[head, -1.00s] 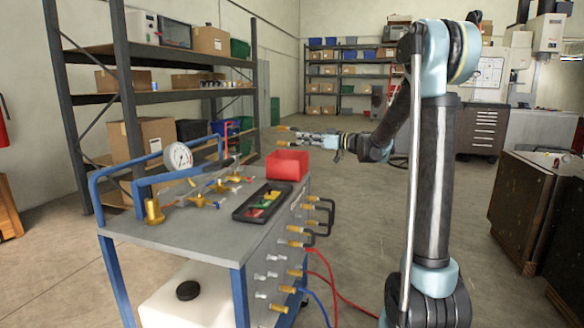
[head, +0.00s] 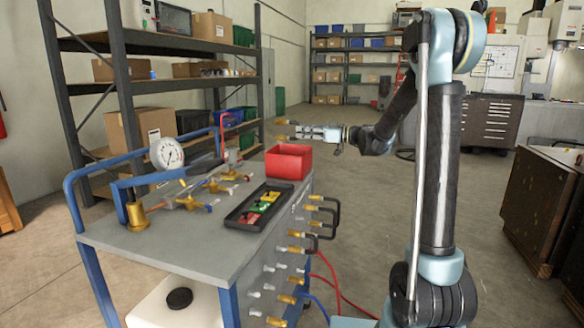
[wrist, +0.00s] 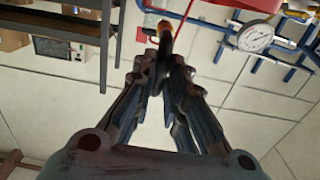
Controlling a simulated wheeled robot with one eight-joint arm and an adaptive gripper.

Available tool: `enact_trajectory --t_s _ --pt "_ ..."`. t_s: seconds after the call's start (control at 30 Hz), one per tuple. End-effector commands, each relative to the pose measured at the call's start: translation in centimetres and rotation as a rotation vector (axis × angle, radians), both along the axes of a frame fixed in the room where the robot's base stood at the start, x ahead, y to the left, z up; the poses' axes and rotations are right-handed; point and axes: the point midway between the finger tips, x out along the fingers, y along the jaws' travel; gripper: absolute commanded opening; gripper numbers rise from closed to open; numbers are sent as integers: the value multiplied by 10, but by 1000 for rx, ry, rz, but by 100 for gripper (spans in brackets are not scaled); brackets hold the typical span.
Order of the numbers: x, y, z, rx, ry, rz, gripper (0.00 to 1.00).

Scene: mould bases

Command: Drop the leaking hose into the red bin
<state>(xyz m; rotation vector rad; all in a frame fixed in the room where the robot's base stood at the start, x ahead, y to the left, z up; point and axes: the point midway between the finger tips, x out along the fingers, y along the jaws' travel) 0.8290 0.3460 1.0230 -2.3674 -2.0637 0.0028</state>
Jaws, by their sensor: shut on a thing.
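The red bin (head: 288,163) stands on the far right corner of the cart top. In the head view the gripper and hose appear just above the bin's rim; I cannot tell whether they are over it or behind it. The bin's inside is mostly hidden.
The grey cart top (head: 150,236) carries a pressure gauge (head: 167,154), brass valves and a black tray (head: 258,206) with coloured pieces. Several similar black hoses (head: 333,212) stick out of the cart's side. A shelf rack (head: 120,100) stands behind on the left. Floor is open beyond.

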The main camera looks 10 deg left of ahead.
Motion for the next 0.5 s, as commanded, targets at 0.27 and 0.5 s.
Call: enact_trajectory --t_s 0.27,0.5 --pt "0 0 -21 0 0 -1 0" --pt "0 0 -25 0 0 -1 0"
